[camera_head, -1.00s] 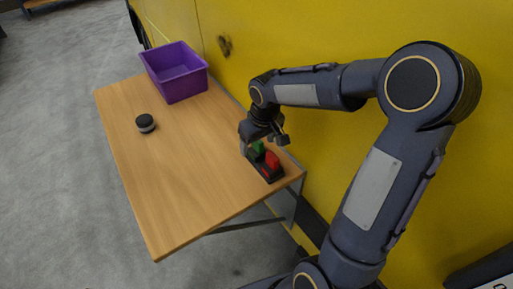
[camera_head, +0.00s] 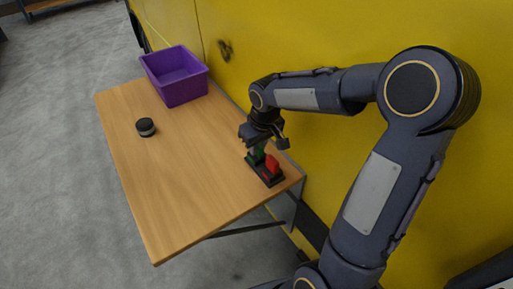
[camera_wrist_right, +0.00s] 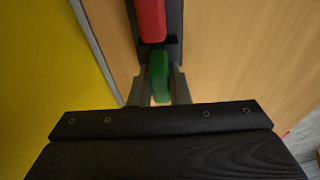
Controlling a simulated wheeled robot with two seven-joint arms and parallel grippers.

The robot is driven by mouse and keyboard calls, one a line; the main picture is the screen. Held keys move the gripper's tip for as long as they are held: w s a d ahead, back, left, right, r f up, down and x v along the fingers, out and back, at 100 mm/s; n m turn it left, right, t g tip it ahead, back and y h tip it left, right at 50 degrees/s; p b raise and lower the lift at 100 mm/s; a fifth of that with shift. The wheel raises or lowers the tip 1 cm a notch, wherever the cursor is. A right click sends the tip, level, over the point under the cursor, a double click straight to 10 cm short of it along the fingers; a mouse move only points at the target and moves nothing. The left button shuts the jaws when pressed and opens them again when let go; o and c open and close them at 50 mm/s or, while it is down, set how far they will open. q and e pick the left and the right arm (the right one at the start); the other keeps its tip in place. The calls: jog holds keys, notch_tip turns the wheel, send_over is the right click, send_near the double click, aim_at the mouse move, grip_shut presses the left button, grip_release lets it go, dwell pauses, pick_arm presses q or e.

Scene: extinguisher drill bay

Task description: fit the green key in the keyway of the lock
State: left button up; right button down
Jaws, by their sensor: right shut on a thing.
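My right gripper (camera_head: 262,146) points down over a black block (camera_head: 268,181) near the table's right edge. It is shut on a green key (camera_head: 258,154), which also shows between the fingers in the right wrist view (camera_wrist_right: 159,75). The key stands at the far end of the block; how deep it sits in it, if at all, is hidden. A red piece (camera_head: 272,165) stands on the block beside the key. I cannot tell whether this block is the lock, and no keyway is clearly visible. My left gripper is not in view.
A purple bin (camera_head: 180,92) stands at the table's far end. A small round black object with a light band (camera_head: 146,128) lies near the left edge. The middle of the wooden table (camera_head: 185,185) is clear. A yellow wall (camera_head: 345,35) runs close along the right side.

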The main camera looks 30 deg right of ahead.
jog(key=shift+r, duration=0.1)
jog(key=shift+w+p+v, duration=0.15)
jog(key=shift+p+v, duration=0.45)
jog(key=shift+v, duration=0.1)
jog(key=shift+w+p+v, duration=0.15)
jog(key=shift+p+v, duration=0.4)
jog(key=shift+v, duration=0.1)
jog(key=shift+r, duration=0.15)
jog(key=shift+w+p+v, duration=0.2)
jog(key=shift+p+v, duration=0.6)
jog(key=shift+v, duration=0.15)
jog(key=shift+w+p+v, duration=0.2)
jog(key=shift+p+v, duration=0.6)
jog(key=shift+v, duration=0.2)
jog(key=shift+r, duration=0.1)
